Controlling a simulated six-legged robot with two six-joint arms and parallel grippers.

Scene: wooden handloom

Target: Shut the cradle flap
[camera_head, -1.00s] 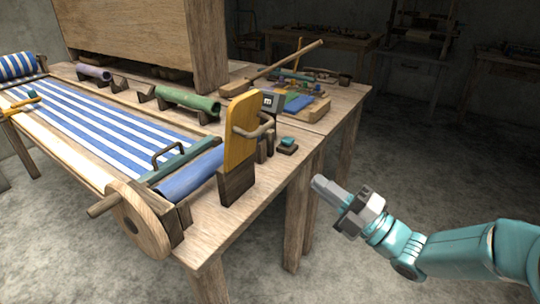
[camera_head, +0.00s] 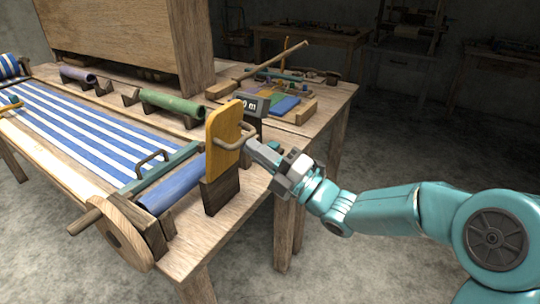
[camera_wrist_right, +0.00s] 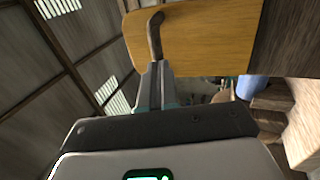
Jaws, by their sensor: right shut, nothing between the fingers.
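The cradle flap, an orange-yellow board (camera_head: 223,120), stands roughly upright on a dark wooden block (camera_head: 220,188) at the table's near right corner. It has a bent brown handle (camera_head: 229,147) on its right side. My right gripper (camera_head: 252,147) is shut and empty, with its tips right at the handle. In the right wrist view the flap (camera_wrist_right: 205,35) fills the upper middle, and the handle (camera_wrist_right: 155,38) lies just beyond the fingertips (camera_wrist_right: 155,72). I cannot tell whether they touch. A blue roll (camera_head: 175,190) lies left of the flap. My left gripper is not in view.
A wooden wheel (camera_head: 118,232) is at the near left. Open floor lies right of the table.

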